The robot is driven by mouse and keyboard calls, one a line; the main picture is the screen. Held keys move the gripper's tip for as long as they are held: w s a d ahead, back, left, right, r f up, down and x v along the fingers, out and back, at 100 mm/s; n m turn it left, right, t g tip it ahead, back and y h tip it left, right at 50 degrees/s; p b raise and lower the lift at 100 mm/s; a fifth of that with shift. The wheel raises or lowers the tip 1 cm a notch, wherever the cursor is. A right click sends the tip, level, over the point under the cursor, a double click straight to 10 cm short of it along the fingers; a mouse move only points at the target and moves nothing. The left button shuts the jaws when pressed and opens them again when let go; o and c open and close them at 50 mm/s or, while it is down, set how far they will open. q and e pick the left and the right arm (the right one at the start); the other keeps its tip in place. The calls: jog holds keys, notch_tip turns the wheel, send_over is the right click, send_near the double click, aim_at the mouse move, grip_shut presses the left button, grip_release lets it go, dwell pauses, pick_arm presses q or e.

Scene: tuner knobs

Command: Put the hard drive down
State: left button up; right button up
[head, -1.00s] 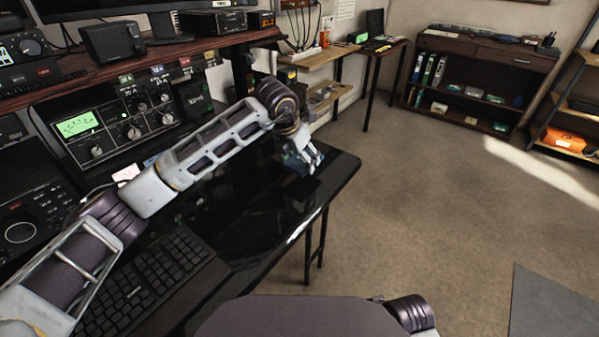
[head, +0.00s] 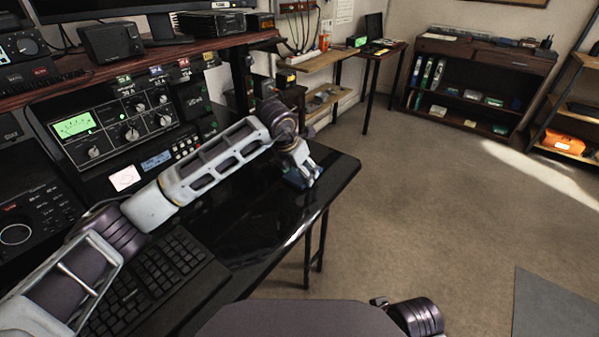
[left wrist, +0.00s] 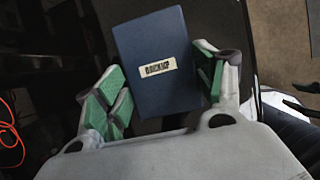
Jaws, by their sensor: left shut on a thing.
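The hard drive is a dark blue box (left wrist: 157,95) with a pale label that reads "BACKUP". My left gripper (left wrist: 160,82) is shut on it, with green finger pads at its two sides. In the head view the left gripper (head: 302,174) holds the hard drive (head: 294,182) low at the black desk's right end; I cannot tell whether the drive touches the desktop. The black desk (head: 262,225) is glossy. My right gripper is not in view.
A black keyboard (head: 150,280) lies at the desk's front left. A radio panel with a lit green meter (head: 75,126) stands behind my left arm. The desktop between keyboard and gripper is clear. The desk's right edge is close to the gripper, with floor beyond.

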pick_arm(q)
jog(key=shift+r, duration=0.1)
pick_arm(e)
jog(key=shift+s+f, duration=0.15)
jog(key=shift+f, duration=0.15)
pick_arm(q)
jog(key=o, duration=1.1)
jog(key=shift+o, duration=0.2)
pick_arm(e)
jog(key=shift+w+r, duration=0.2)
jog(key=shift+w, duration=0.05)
pick_arm(q)
jog(key=shift+s+a+r, duration=0.1)
jog(key=shift+r, duration=0.35)
jog(key=p+v, duration=0.2)
jog(key=v, duration=0.9)
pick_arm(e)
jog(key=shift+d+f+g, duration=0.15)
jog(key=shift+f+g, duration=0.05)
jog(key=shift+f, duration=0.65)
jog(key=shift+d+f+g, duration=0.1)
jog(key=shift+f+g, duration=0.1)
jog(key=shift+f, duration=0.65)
